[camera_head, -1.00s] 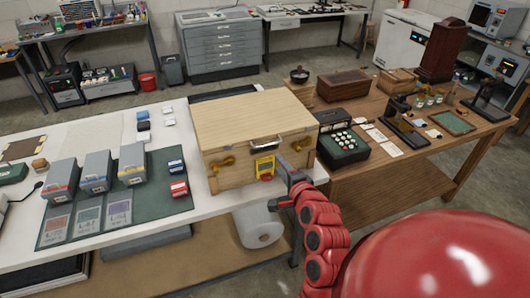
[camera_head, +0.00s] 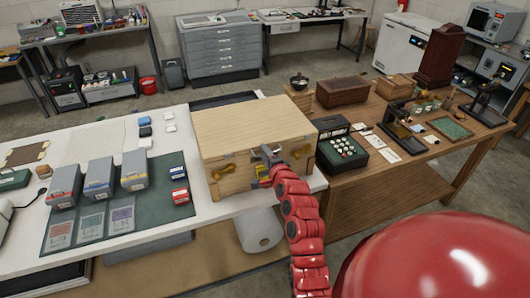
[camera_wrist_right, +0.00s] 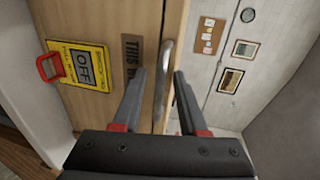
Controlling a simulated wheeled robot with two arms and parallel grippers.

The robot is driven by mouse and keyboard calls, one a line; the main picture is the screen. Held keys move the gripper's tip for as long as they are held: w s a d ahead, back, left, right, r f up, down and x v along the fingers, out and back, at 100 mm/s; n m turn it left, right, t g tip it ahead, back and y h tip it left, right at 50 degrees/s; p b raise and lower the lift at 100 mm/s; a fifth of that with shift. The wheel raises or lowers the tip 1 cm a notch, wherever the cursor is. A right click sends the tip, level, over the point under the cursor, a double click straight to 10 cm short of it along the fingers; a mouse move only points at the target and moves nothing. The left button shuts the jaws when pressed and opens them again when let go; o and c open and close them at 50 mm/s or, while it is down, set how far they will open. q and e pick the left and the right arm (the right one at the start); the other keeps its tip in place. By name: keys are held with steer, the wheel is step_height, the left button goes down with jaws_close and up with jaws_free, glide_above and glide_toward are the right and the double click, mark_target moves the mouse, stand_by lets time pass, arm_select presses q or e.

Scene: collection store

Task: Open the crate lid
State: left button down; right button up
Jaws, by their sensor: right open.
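The wooden crate (camera_head: 215,170) stands on the white table with its lid (camera_head: 250,122) down. Brass latches (camera_head: 222,172) show on its front, the right one partly behind my arm. My right gripper (camera_head: 268,153) is at the upper middle of the crate's front, by the metal handle. In the right wrist view the handle (camera_wrist_right: 164,80) is a metal bar on the lid's edge, between the two open fingers of my right gripper (camera_wrist_right: 158,85). I cannot tell whether they touch it. My left gripper is not in view.
Grey boxes (camera_head: 100,180) and small red and blue boxes (camera_head: 179,185) stand on a green mat (camera_head: 150,209) left of the crate. A white roll (camera_head: 260,230) lies below the tabletop.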

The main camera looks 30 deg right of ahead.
jaws_close()
stand_by(1.5)
